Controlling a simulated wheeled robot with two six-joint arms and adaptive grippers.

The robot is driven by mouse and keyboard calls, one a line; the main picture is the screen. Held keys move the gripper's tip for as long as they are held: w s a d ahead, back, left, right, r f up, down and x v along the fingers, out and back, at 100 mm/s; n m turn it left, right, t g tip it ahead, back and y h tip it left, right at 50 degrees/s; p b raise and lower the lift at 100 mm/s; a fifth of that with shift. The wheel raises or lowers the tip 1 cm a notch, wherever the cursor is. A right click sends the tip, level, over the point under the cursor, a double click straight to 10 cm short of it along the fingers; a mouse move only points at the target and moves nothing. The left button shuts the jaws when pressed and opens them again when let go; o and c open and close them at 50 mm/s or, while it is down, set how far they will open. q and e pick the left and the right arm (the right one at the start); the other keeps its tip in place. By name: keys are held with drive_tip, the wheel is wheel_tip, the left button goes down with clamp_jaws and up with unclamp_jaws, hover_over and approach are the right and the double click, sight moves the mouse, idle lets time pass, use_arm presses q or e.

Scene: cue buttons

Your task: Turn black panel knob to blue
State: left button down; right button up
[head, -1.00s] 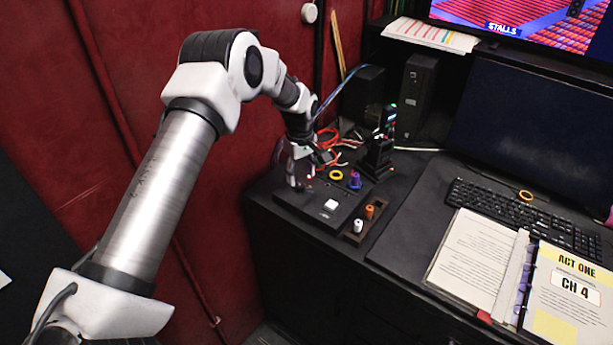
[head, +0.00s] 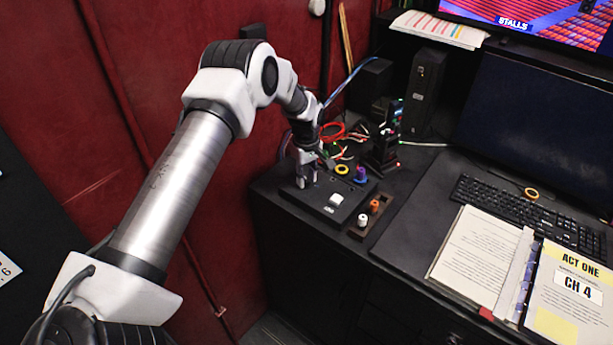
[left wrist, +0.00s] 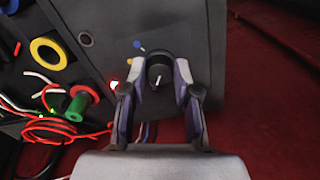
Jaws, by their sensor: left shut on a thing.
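The black panel (head: 293,194) lies flat at the desk's left end. Its black knob (left wrist: 160,58) shows in the left wrist view, with a white pointer mark directed toward the bottom of that picture. A blue dot (left wrist: 138,44), a yellow dot (left wrist: 129,61) and a bright red dot (left wrist: 114,85) sit left of the knob. The pointer is not on the blue dot. My left gripper (head: 306,179) is down at the panel, shut on the knob, one finger on each side; it also shows in the left wrist view (left wrist: 164,76). The gripper hides the knob in the head view. My right gripper is out of view.
A white button (head: 336,199) is on the panel. A yellow ring (head: 342,170) and a purple spool (head: 360,175) stand behind it. A tray (head: 357,235) with white and orange pegs is at right. Red cables (head: 333,132) lie behind the gripper. A red wall (head: 225,230) is close left.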

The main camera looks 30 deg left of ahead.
use_arm(q)
drive_tip(key=shift+s+f+m, duration=0.1)
drive_tip(key=shift+f+m, duration=0.15)
drive_tip(key=shift+m, duration=0.05)
drive_tip(key=shift+m+b, duration=0.6)
drive_tip(key=shift+m, duration=0.3)
drive_tip(key=m+b, duration=0.1)
drive_tip(key=m, duration=0.1)
drive_tip(key=shift+m, duration=0.3)
drive_tip(key=m+b, duration=0.1)
drive_tip(key=m, duration=0.5)
drive_tip(key=shift+s+f+m+b, duration=0.1)
drive_tip(key=shift+m+b, duration=0.2)
drive_tip(key=m+b, duration=0.1)
drive_tip(key=m, duration=0.5)
drive_tip(key=m+b, duration=0.1)
drive_tip(key=m, duration=0.5)
drive_tip(key=shift+a, duration=0.1)
